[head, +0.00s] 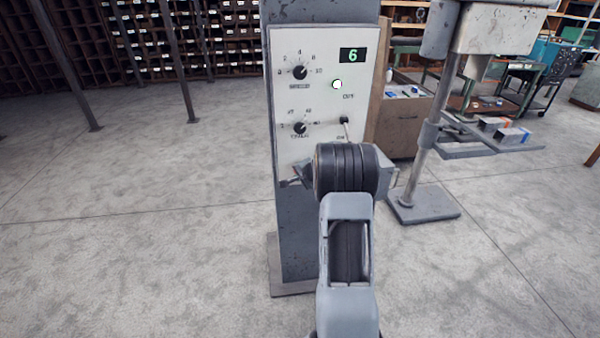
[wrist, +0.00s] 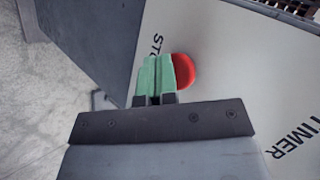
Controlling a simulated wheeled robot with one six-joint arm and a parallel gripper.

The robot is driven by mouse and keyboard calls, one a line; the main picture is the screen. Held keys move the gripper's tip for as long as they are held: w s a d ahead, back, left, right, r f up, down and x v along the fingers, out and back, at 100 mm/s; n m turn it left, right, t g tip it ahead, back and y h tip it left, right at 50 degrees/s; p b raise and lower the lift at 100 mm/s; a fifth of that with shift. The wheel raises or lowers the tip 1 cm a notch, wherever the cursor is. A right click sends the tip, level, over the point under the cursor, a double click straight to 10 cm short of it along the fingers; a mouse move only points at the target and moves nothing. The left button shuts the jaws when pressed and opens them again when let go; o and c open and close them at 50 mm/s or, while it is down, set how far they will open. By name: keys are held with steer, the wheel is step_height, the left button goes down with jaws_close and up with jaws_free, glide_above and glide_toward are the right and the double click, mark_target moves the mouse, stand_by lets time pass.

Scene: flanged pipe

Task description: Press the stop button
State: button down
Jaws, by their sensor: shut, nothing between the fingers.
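The red round stop button (wrist: 185,70) shows in the wrist view on the pale panel face, beside lettering that is partly covered and begins "ST". My gripper (wrist: 157,62) has its two green fingers shut together with nothing between them. The fingertips overlap the left part of the button in this view; I cannot tell whether they touch it. In the head view my arm covers the lower part of the control panel (head: 322,95), so the stop button and the fingers are hidden there.
The panel has two dark knobs (head: 299,72), a green display reading 6 (head: 352,56), a white round lamp (head: 337,84) and a small lever (head: 344,121). A drill-press-like stand (head: 424,203) is close on the right. The floor on the left is clear.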

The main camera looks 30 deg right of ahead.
steer(key=shift+w+d, duration=0.2)
steer(key=shift+w, duration=0.2)
stand_by(0.4)
steer(key=shift+s, duration=0.15)
steer(key=shift+s+a+b, duration=0.45)
steer(key=shift+s+b, duration=0.3)
steer(key=shift+b, duration=0.15)
steer(key=shift+s+f, duration=0.1)
steer(key=shift+s+a+b, duration=0.35)
steer(key=shift+s+b, duration=0.3)
steer(key=shift+s, duration=0.05)
steer(key=shift+s+a+b, duration=0.35)
steer(key=shift+s+b, duration=0.25)
steer(key=shift+s, duration=0.15)
steer(key=shift+s+a+b, duration=0.35)
steer(key=shift+s+b, duration=0.3)
steer(key=shift+s, duration=0.05)
